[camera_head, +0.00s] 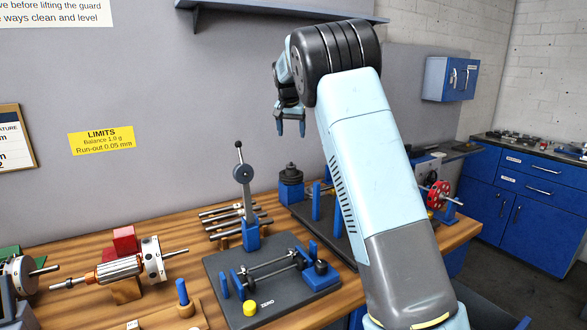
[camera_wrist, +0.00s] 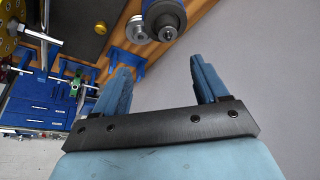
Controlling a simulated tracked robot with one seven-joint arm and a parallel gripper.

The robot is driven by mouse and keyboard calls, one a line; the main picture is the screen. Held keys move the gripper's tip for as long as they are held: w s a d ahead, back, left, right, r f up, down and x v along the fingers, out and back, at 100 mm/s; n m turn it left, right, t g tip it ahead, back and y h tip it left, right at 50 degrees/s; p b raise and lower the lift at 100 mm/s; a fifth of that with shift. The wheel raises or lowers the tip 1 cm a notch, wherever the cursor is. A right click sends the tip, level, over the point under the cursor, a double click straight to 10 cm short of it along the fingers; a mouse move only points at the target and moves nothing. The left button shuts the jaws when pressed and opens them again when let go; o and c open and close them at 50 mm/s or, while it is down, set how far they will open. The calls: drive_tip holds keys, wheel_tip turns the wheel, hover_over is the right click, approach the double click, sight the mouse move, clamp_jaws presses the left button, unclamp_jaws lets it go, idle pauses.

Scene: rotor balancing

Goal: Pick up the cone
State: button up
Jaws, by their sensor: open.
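A dark, stepped, tapering piece (camera_head: 291,171) sits on a blue round stand at the back of the wooden bench in the head view. It is the most cone-like thing I see, but I cannot tell for sure that it is the cone. My gripper (camera_head: 290,128) hangs above it with blue fingers pointing down, apart from it. In the wrist view my gripper (camera_wrist: 158,68) is open, with nothing between the fingers. Beyond the fingertips, a round grey-topped piece (camera_wrist: 166,22) with a blue body shows at the top edge, possibly the same piece.
A black plate with a shaft stand (camera_head: 270,285) lies at the bench front. A lever with a round head (camera_head: 243,173) rises left of my gripper. Metal rods (camera_head: 222,222) lie behind the plate. A rotor (camera_head: 120,268) rests at left. The grey wall stands close behind.

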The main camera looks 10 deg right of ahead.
drive_tip(key=w+a+f, duration=0.1)
drive_tip(key=w+f, duration=0.1)
drive_tip(key=w, duration=0.1)
approach(290, 166)
drive_tip(key=x, duration=0.8)
drive_tip(key=shift+w+d, duration=0.2)
drive_tip(key=shift+w, duration=0.15)
drive_tip(key=shift+c, duration=0.5)
drive_tip(key=c, duration=1.1)
